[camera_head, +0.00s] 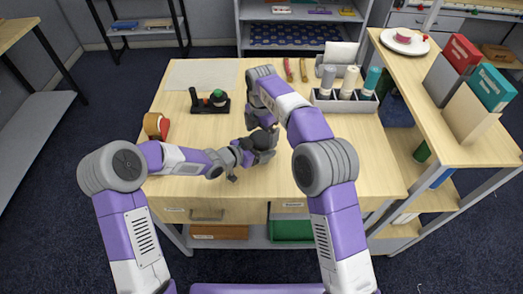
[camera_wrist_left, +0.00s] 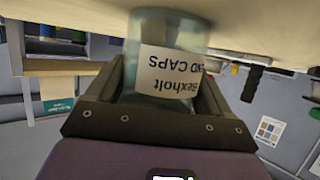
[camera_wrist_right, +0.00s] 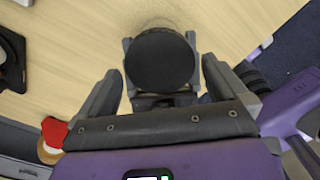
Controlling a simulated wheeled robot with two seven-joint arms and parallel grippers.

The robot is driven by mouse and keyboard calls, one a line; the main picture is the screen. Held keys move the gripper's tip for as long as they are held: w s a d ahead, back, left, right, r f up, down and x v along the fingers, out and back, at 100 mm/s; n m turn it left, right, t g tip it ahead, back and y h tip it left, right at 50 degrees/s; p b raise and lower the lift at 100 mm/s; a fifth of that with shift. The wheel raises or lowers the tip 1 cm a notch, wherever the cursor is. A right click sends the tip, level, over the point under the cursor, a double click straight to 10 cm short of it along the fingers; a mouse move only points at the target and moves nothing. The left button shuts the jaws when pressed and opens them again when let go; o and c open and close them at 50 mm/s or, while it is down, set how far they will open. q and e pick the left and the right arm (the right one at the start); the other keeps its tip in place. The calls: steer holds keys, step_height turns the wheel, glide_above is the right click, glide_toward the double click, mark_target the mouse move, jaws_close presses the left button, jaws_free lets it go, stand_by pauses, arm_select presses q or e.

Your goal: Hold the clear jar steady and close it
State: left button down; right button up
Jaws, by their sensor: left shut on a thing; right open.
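The clear jar (camera_wrist_left: 165,60) has a white label reading "Bexholt END CAPS", upside down in the left wrist view. My left gripper (camera_head: 263,143) is shut on the jar, with a finger on each side of it. A round dark lid (camera_wrist_right: 160,60) shows from above in the right wrist view, over the jar between the left gripper's fingers. I cannot tell how tightly it sits. My right gripper (camera_wrist_right: 160,85) is open above, its fingers on either side of the lid and apart from it. In the head view the arms mostly hide the jar.
A black stand (camera_head: 210,104) with small items is left of the grippers. A grey rack (camera_head: 325,104) with several bottles stands at the back right. The table's front right is clear.

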steer(key=shift+f, duration=0.75)
steer(key=shift+c, duration=0.3)
steer(key=c, duration=0.9)
steer(key=shift+m, duration=1.7)
steer(key=o, duration=1)
steer(key=shift+c, duration=0.2)
steer(key=shift+r, duration=2.3)
